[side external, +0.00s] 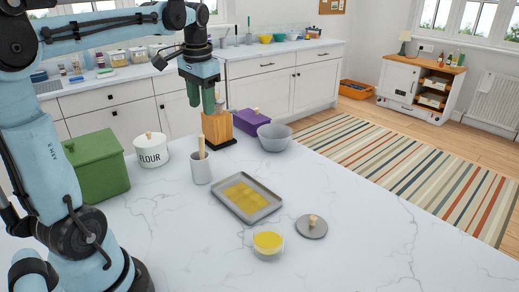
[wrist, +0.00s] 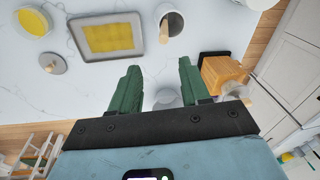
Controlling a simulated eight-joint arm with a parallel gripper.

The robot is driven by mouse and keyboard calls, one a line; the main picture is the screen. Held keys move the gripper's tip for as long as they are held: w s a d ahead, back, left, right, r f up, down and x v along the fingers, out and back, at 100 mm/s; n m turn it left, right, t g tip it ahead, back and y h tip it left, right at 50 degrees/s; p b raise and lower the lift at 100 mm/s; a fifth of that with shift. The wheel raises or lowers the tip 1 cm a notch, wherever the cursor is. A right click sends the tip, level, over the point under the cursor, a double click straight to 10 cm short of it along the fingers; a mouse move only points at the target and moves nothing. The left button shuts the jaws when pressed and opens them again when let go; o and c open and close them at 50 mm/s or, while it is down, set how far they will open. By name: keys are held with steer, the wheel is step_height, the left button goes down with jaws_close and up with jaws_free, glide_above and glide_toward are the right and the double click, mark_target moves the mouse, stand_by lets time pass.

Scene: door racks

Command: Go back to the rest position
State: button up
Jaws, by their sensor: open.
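My gripper (side external: 202,98) hangs above the back of the white marble counter (side external: 330,215) in the side view, its green fingers pointing down. In the wrist view my gripper (wrist: 158,75) has its two fingers well apart, with nothing held between them. A wooden block (side external: 217,128) on a black base stands just below and behind the fingers in the side view. It also shows right of the fingers in the wrist view (wrist: 222,72). A grey bowl (side external: 275,137) stands to the right, partly hidden by my fingers in the wrist view.
A tray with a yellow layer (side external: 274,206), a glass bowl of yellow stuff (side external: 267,241) and a grey lid (side external: 311,230) lie in front. A utensil crock (side external: 201,170), flour canister (side external: 151,153), green box (side external: 100,167) and purple box (side external: 251,121) stand nearby. The counter's right is clear.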

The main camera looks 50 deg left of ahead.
steer(key=s+d+f+m+t, duration=0.1)
steer(key=s+d+f+t, duration=0.1)
steer(key=d+f, duration=0.3)
steer(key=s+d+f+m+t+h, duration=0.1)
steer(key=d+f+t, duration=0.3)
steer(key=d, duration=1)
steer(key=shift+s+f+t, duration=0.3)
steer(key=shift+s+f, duration=0.15)
steer(key=shift+s, duration=0.15)
